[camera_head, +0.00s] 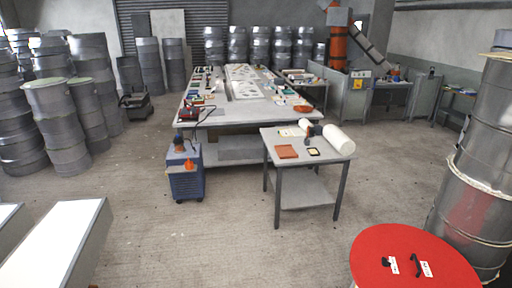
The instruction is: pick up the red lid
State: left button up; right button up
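The red lid (385,248) is a large round red disc at the bottom right of the head view. It has a dark curved handle (416,264) and small white labels with dark marks on top. Its lower edge runs out of the frame. It appears to lie on top of a pale container, of which only a sliver shows at its left edge. Neither my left gripper nor my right gripper is in view.
Stacked metal drums (468,185) stand close to the lid on the right. A small grey table (320,174) and a blue wheeled unit (186,178) stand ahead. White-topped benches (55,245) are at bottom left. The floor (230,245) between is clear.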

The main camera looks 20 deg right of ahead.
aim_at(418, 258)
jog(key=z, duration=0.15)
jog(key=i, duration=1.85)
jog(key=z, duration=1.15)
jog(key=i, duration=1)
jog(key=z, duration=1.65)
jog(key=i, duration=0.7)
jog(key=z, duration=0.45)
